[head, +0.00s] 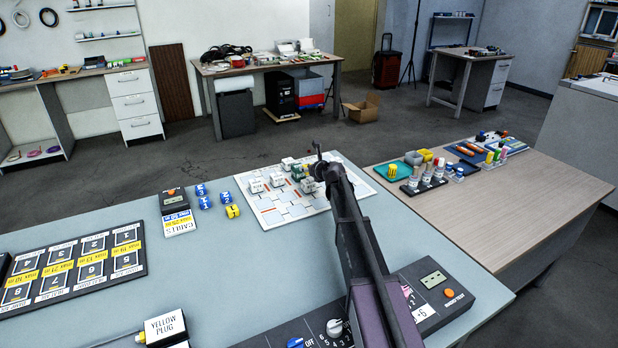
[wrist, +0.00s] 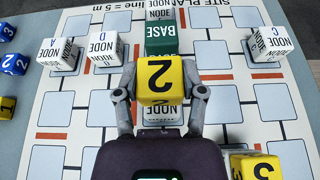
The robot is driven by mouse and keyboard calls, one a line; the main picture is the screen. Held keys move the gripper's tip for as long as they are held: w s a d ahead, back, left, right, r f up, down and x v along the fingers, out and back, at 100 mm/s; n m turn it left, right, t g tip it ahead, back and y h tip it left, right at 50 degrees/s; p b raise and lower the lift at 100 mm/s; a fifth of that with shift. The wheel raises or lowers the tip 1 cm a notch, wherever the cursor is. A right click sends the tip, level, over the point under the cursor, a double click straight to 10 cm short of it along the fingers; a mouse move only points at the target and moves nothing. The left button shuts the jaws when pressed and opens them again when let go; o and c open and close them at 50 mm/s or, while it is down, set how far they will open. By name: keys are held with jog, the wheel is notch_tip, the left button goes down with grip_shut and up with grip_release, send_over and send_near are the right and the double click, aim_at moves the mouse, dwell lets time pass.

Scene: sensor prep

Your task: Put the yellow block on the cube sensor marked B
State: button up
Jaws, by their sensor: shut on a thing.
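My gripper (wrist: 160,95) is shut on a yellow block marked 2 (wrist: 158,82), one finger at each side. In the wrist view the block overlaps a white NODE cube (wrist: 160,113), whose letter is hidden. I cannot tell whether they touch. Other white cubes show A (wrist: 57,53), D (wrist: 107,51) and C (wrist: 269,44). A further NODE cube (wrist: 159,13) at the top edge shows no readable letter, so I cannot tell which cube is B. In the head view my arm covers much of this spot, and I cannot make out the held block.
A green BASE block (wrist: 160,40) stands just beyond the held block. A yellow block marked 3 (wrist: 256,167) is at lower right. Blue blocks (head: 203,195) and a yellow block (head: 232,211) stand left of the site plan board (head: 262,215). The board has bare squares around the cubes.

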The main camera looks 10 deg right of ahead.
aim_at(309, 181)
jog(key=shift+f, duration=0.1)
jog(key=shift+f+b, duration=1.7)
jog(key=shift+b, duration=0.05)
jog(key=shift+f, duration=0.1)
jog(key=o, duration=1)
jog(key=shift+s+r, duration=0.2)
jog(key=shift+r, duration=0.05)
jog(key=p+v, duration=0.4)
jog(key=v, duration=0.7)
jog(key=shift+s+d+r+p, duration=0.1)
jog(key=shift+s+p, duration=0.2)
